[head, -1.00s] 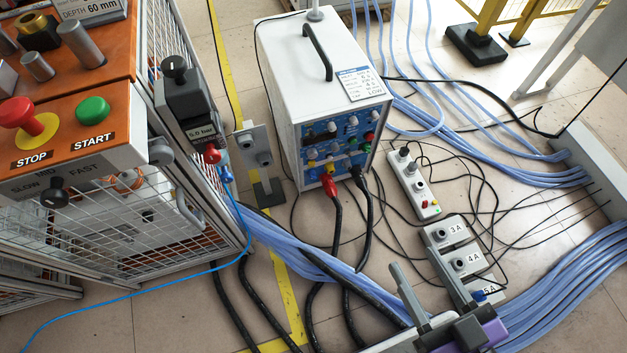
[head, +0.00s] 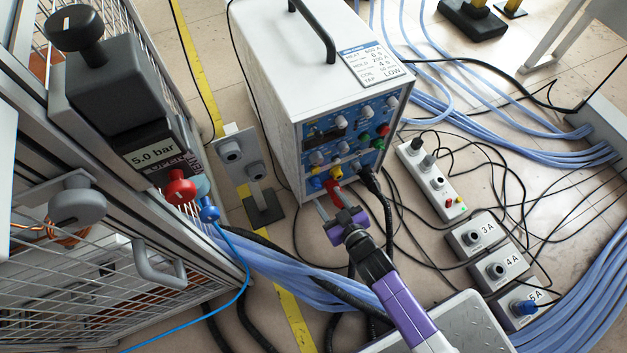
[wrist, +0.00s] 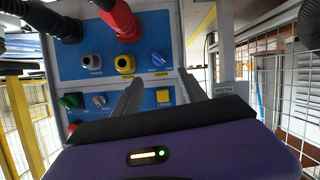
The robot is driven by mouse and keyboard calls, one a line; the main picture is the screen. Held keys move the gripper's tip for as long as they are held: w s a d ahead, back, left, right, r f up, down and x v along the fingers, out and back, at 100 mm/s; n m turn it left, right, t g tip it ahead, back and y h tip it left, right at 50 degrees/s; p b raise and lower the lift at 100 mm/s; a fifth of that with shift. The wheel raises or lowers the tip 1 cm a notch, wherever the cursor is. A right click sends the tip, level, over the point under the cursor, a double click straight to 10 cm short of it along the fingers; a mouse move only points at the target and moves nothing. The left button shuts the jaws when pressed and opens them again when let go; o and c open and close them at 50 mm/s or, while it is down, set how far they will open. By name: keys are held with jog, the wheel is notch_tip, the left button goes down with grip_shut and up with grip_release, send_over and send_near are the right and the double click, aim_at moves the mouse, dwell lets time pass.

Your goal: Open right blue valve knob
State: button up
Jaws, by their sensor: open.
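The blue valve knob (head: 208,211) sits low on the grey pressure unit, to the right of a red knob (head: 180,187), in the head view. A blue hose runs down from it. My gripper (head: 328,203) is open and empty, to the right of the knob and well apart from it, in front of the white heater's lower front. In the wrist view my gripper's fingers (wrist: 162,88) are spread before the heater's blue panel (wrist: 115,78). I cannot make out the valve knob in the wrist view.
The heater (head: 270,70) stands centre, with red and black cables at its front. A grey bracket post (head: 240,160) stands between it and the pressure unit (head: 120,100). A mesh cage (head: 60,270) is at left. Blue cables and several socket boxes (head: 500,268) are at right.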

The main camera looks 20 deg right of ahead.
aim_at(318, 187)
jog(key=b+x, duration=0.1)
jog(key=x, duration=0.1)
jog(key=f+b+x, duration=0.1)
jog(key=x, duration=0.2)
jog(key=b+x, duration=0.1)
jog(key=x, duration=0.1)
jog(key=shift+f+b, duration=0.3)
jog(key=shift+f, duration=0.05)
grip_shut()
